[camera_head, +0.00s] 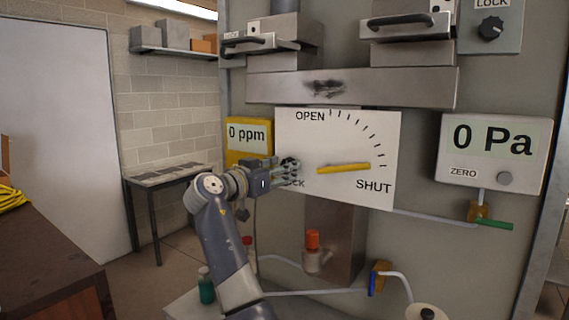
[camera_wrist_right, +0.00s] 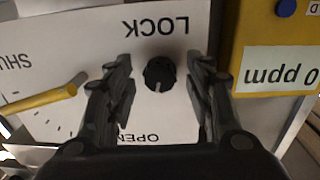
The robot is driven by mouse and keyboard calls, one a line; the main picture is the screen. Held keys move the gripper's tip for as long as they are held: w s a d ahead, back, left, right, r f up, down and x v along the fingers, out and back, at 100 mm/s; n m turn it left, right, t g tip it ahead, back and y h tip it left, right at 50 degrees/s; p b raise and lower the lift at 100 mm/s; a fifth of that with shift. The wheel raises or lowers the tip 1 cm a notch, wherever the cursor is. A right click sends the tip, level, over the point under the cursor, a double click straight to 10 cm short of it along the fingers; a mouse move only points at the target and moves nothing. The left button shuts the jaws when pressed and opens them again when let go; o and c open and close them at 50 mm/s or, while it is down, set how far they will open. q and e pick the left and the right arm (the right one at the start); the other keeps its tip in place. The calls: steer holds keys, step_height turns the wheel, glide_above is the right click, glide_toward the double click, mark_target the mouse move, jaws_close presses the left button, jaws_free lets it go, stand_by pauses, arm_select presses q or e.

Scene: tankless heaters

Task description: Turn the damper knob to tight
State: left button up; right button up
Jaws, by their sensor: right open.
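The damper plate (camera_head: 290,128) is a white board marked OPEN, SHUT and LOCK, with a yellow lever (camera_head: 343,168) lying nearly level, its tip by SHUT. The lever also shows in the right wrist view (camera_wrist_right: 40,101). A round black knob (camera_wrist_right: 159,73) sits by the word LOCK, its small pale mark facing away from that word. My right gripper (camera_head: 292,170) is open in front of the plate. In the wrist view its fingers (camera_wrist_right: 160,64) stand on either side of the knob with gaps; contact is not seen. In the head view the fingers partly hide the knob. My left gripper is out of view.
A yellow 0 ppm meter (camera_head: 235,148) is close beside the gripper. A 0 Pa gauge (camera_head: 494,190) with a ZERO button and a green-handled valve (camera_head: 494,225) are at right. Another LOCK knob (camera_head: 490,29) is at upper right.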

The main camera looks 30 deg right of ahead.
steer(key=shift+x, duration=0.75)
steer(key=c, duration=1.1)
steer(key=shift+o, duration=0.2)
steer(key=m+b, duration=0.2)
steer(key=m, duration=0.4)
steer(key=m+b, duration=0.3)
steer(key=m, duration=0.3)
steer(key=m+y+b, duration=0.1)
steer(key=m+b, duration=0.2)
steer(key=m, duration=0.3)
steer(key=shift+w+a+r+m+t, duration=0.1)
steer(key=shift+w+r+m+t, duration=0.05)
steer(key=shift+r+m+t, duration=0.15)
